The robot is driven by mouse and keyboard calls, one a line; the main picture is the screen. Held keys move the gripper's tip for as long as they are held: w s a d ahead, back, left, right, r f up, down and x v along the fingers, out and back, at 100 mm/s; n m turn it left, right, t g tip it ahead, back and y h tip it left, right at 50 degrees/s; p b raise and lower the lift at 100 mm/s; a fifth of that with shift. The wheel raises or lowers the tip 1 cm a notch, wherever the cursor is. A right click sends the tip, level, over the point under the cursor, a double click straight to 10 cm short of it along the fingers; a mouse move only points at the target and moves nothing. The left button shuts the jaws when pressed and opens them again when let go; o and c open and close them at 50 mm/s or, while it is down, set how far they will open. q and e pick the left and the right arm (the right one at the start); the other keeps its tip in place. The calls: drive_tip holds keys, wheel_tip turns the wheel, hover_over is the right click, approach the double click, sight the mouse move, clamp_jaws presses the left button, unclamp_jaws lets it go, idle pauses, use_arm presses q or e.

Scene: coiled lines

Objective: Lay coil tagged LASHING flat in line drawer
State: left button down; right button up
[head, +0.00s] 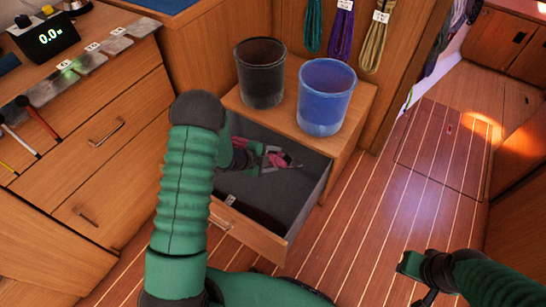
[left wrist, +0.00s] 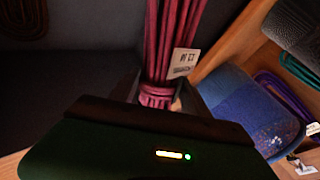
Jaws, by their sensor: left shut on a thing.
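The line drawer (head: 262,243) is pulled open below the cabinet top, with a dark grey lining. My left arm reaches into it. My left gripper (head: 262,159) is shut on a magenta coil (head: 279,160) inside the drawer opening. In the left wrist view the bound end of the magenta coil (left wrist: 170,45) is between the fingers, with a white tag (left wrist: 184,62) whose print I cannot read. I cannot tell whether the coil touches the drawer floor. My right gripper (head: 415,279) is empty, with its fingers apart, over the floor at lower right.
A black bin (head: 261,75) and a blue bin (head: 325,98) stand on the cabinet top behind the drawer. Teal, purple and tan coils (head: 376,38) hang on the wall. A dark brown coil (left wrist: 24,18) lies at upper left in the left wrist view.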

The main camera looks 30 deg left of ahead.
use_arm(q)
wheel_tip(320, 180, down, 17)
drive_tip(key=b, duration=1.1)
drive_tip(key=shift+f+b, duration=0.2)
drive_tip(key=shift+b, duration=0.1)
drive_tip(key=shift+c, duration=2.2)
unclamp_jaws()
drive_tip(key=shift+a, duration=0.1)
